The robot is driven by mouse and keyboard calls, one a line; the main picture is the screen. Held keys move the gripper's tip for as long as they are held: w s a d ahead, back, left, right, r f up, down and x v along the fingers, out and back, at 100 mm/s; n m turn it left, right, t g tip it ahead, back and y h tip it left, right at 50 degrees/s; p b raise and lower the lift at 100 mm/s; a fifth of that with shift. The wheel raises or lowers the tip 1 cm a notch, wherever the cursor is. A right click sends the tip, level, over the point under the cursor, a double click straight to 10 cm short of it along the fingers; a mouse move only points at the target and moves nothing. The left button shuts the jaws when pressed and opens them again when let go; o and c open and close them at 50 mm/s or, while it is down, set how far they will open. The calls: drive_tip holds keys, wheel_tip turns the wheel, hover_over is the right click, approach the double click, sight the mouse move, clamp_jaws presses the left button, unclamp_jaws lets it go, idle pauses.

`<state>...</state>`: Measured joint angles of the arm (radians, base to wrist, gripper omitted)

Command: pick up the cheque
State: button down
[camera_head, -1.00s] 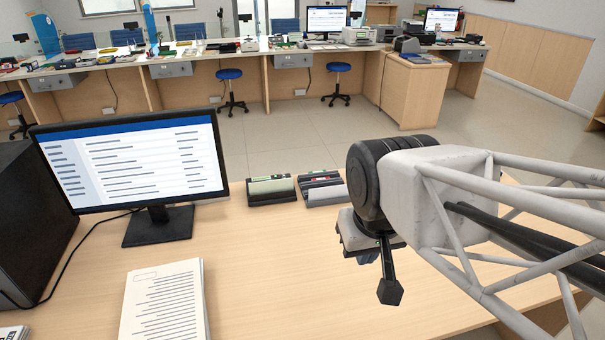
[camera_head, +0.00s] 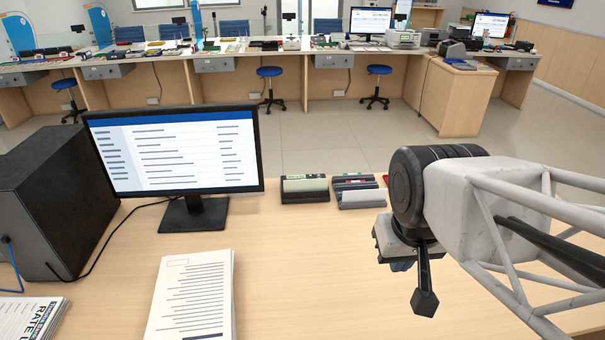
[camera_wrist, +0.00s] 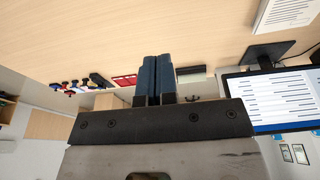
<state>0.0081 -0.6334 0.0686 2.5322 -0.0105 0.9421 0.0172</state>
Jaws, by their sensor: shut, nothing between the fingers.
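I cannot make out a cheque for certain in either view. A stack of printed white sheets (camera_head: 190,300) lies on the near desk, left of the middle; part of it also shows at the top right of the wrist view (camera_wrist: 290,12). My gripper (camera_head: 403,265) is above the right part of the desk, well right of the stack. In the wrist view my gripper's dark blue fingers (camera_wrist: 153,60) are together, with nothing between them.
A monitor (camera_head: 178,155) and a black computer case (camera_head: 55,190) stand at the left. Two small trays (camera_head: 305,188) (camera_head: 358,190) sit at the desk's back edge. A printed leaflet (camera_head: 32,318) lies front left. The middle of the desk (camera_head: 310,270) is clear.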

drive_tip(key=c, duration=1.8)
unclamp_jaws()
drive_tip(key=shift+c, duration=0.2)
drive_tip(key=o, duration=0.6)
drive_tip(key=w+a+f+m+g+y, duration=0.2)
drive_tip(key=w+m, duration=0.7)
drive_tip(key=w, duration=2.4)
drive_tip(key=w+a+f+m+y, duration=0.1)
drive_tip(key=w+f+m, duration=0.2)
drive_tip(key=w+f, duration=0.4)
drive_tip(key=w+a+f+m, duration=0.1)
drive_tip(key=w+f+m, duration=0.2)
drive_tip(key=w+f, duration=0.4)
drive_tip(key=w+a+f+m+y, duration=0.1)
drive_tip(key=w+f, duration=0.6)
drive_tip(key=w, duration=0.7)
drive_tip(key=shift+w+a+f+m+g+y, duration=0.15)
drive_tip(key=shift+w+a+m+g+y, duration=0.15)
drive_tip(key=shift+m, duration=0.6)
